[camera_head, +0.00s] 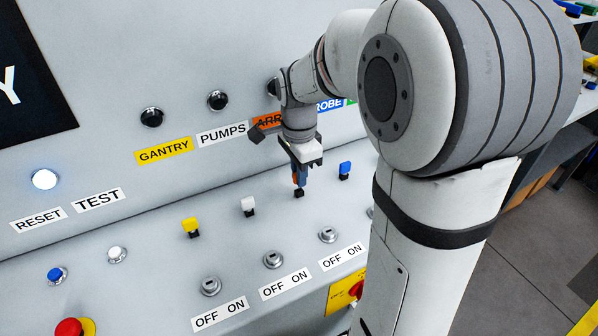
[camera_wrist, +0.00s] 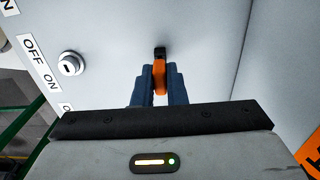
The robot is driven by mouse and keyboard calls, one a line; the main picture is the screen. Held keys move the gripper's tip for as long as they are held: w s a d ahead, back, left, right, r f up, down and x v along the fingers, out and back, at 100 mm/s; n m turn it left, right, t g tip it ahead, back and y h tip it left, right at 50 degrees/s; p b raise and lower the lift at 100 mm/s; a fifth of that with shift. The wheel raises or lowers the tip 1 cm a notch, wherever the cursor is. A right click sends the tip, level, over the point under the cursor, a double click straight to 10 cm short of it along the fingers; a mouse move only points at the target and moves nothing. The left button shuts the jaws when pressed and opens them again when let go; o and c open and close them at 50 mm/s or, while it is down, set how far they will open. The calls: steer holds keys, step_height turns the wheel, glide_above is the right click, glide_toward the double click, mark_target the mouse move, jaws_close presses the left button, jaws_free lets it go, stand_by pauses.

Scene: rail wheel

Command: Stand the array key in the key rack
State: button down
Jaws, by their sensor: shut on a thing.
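My gripper (camera_head: 299,174) points down over the sloping panel, its blue fingers shut on the orange array key (camera_wrist: 159,77). In the head view only a little orange (camera_head: 296,180) shows between the fingers. The key's lower end meets a small black holder (camera_head: 299,193) in the row of the key rack; the holder also shows in the wrist view (camera_wrist: 160,52). The key looks upright and in line with it. I cannot tell how deep it sits.
In the same row stand a yellow key (camera_head: 190,226), a white key (camera_head: 248,204) and a blue key (camera_head: 344,169), close on both sides. Key switches with OFF/ON labels (camera_head: 285,284) lie in front. The upright panel with black knobs (camera_head: 217,100) rises behind. A red button (camera_head: 70,328) is front left.

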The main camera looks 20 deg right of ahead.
steer(key=shift+f+b, duration=0.8)
steer(key=shift+f, duration=0.35)
stand_by(1.9)
steer(key=c, duration=1.4)
jaws_free()
steer(key=shift+r, duration=0.1)
step_height(320, 180, up, 8)
steer(key=shift+f, duration=0.15)
steer(key=s+f+n+t, duration=0.1)
steer(key=s+n, duration=0.4)
steer(key=s+f+n, duration=0.2)
steer(key=s+n, duration=0.3)
steer(key=s+f+n+t, duration=0.1)
steer(key=s+n, duration=0.4)
steer(key=shift+s+f+n+t, duration=0.3)
steer(key=shift+s+f, duration=0.05)
steer(key=shift+s, duration=0.05)
